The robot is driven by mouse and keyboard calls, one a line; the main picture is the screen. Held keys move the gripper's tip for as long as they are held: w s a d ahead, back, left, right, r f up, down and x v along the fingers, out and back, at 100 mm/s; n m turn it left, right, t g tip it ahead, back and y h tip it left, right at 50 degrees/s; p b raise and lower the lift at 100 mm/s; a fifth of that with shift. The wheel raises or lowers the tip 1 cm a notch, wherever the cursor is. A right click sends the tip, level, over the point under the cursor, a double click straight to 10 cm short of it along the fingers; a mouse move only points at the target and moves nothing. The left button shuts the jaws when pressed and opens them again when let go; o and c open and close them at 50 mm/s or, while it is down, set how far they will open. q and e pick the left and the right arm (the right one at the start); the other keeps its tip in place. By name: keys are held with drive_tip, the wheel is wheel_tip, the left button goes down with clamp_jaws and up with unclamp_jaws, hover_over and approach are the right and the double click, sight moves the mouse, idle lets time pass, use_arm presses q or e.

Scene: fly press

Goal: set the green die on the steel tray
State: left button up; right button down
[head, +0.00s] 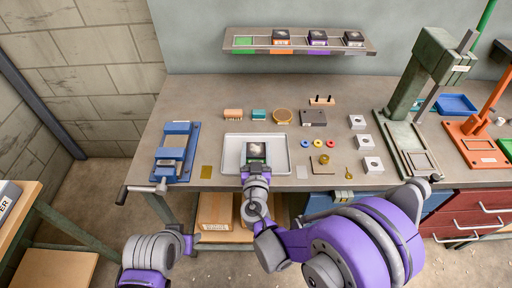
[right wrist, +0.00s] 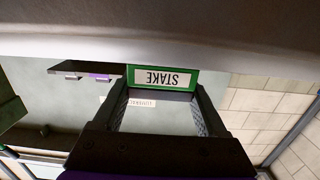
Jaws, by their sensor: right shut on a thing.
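The green die (head: 256,149) is a block with a dark and pale top, seen over the middle of the steel tray (head: 229,163). In the right wrist view the die (right wrist: 162,77) shows a green face with an upside-down STAKE label. My right gripper (head: 256,158) is shut on the die, with a finger on each side of it in the right wrist view (right wrist: 162,100). I cannot tell whether the die touches the tray or is just above it. My left arm shows at the bottom left, but its fingers are not visible.
A wall rack (head: 265,49) holds several dies; its green-marked place (head: 243,41) is empty. A blue vise (head: 176,150) stands left of the tray. A green fly press (head: 415,110) stands further right.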

sight(256, 147)
drive_tip(key=w+f, duration=0.2)
drive_tip(key=shift+w, duration=0.35)
drive_tip(key=shift+s, duration=0.1)
drive_tip(key=shift+f, duration=0.2)
unclamp_jaws()
drive_tip(key=shift+r, duration=0.15)
